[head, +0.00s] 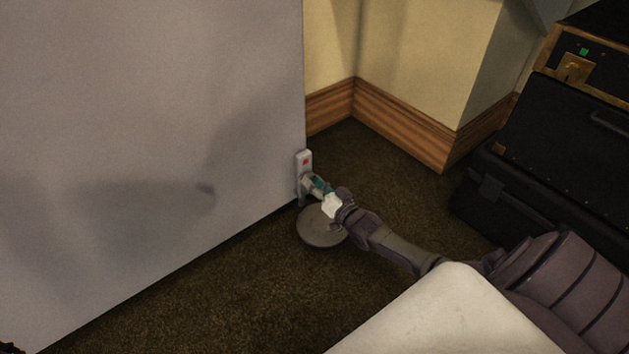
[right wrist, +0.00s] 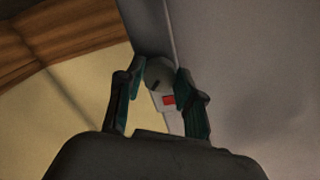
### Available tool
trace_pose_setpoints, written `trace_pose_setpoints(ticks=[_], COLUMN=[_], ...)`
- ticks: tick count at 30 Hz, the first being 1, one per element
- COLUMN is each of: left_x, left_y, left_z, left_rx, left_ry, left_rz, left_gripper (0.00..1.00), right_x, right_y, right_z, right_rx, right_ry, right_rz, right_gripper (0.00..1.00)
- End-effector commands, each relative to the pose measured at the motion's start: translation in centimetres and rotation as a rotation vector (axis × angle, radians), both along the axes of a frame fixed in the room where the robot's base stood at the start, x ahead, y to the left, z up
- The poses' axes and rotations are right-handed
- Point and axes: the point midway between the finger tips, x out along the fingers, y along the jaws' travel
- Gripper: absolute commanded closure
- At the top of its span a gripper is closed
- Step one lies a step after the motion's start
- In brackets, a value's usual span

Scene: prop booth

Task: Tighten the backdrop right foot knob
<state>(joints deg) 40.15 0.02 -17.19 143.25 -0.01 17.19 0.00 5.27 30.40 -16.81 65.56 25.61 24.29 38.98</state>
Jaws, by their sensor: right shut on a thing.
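The backdrop (head: 150,120) is a large grey panel filling the left of the head view. At its lower right edge is a light grey foot bracket (head: 304,161) with a red mark, above a round grey foot disc (head: 321,230) on the carpet. My right gripper (head: 316,184) reaches this bracket from the right. In the right wrist view the foot knob (right wrist: 159,75) is a round grey piece with a dark mark, between the two teal-padded fingers. The gripper is shut on the knob. The red mark (right wrist: 169,100) shows just below it.
Black cases (head: 560,150) stand at the right, one with a brass latch and a green light. A wall corner with a wooden baseboard (head: 400,120) is behind the foot. Brown carpet (head: 210,310) is clear in front of the backdrop.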

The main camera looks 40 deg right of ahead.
Motion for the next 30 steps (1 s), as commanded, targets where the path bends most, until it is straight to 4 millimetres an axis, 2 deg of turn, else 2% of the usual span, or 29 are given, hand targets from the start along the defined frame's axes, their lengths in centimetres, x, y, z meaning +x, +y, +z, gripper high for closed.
trace_pose_setpoints(ticks=[13,30], left_x=[0.03,0.04], left_y=[0.00,-0.01], left_z=[0.48,-0.33], left_rx=[0.000,0.000], left_ry=[0.001,0.001], left_rz=[0.000,0.000], left_gripper=[0.54,0.54], right_x=[0.00,0.00], right_y=[0.00,0.00], right_z=[0.07,0.04], right_rx=[0.424,0.950], right_ry=[0.033,0.075], right_rz=[0.000,-0.001], right_gripper=[0.98,0.98])
